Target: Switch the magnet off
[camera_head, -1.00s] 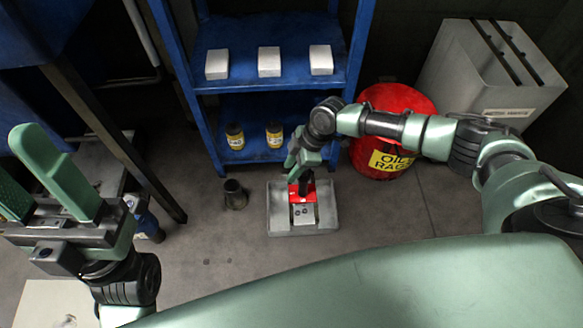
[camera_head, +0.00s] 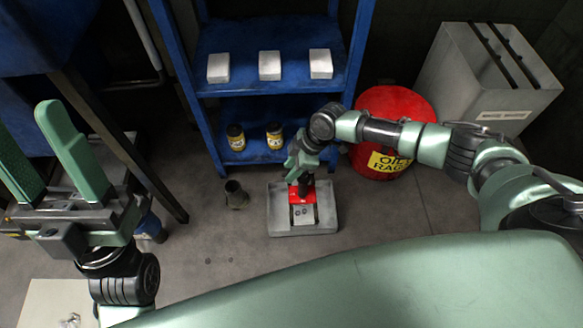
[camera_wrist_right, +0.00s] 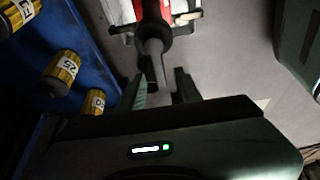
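The magnet is a red block (camera_head: 301,197) with a dark lever, on a grey metal tray (camera_head: 321,228) on the floor. In the right wrist view the red part (camera_wrist_right: 155,10) is at the top, and a grey-black lever (camera_wrist_right: 153,46) runs from it toward my fingers. My right gripper (camera_wrist_right: 163,78) points down over the magnet, its fingers apart on either side of the lever's end. Whether either finger touches the lever is hard to tell. In the head view my arm partly hides the lever. My left gripper (camera_head: 22,125) is open and empty at the left, far from the magnet.
A blue shelf rack (camera_head: 283,91) with pale blocks and yellow-labelled jars stands behind the tray. A red rag bin (camera_head: 397,108) is right of it, a grey metal box (camera_head: 470,85) farther right. A small dark cup (camera_head: 236,195) stands left of the tray. Floor in front is clear.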

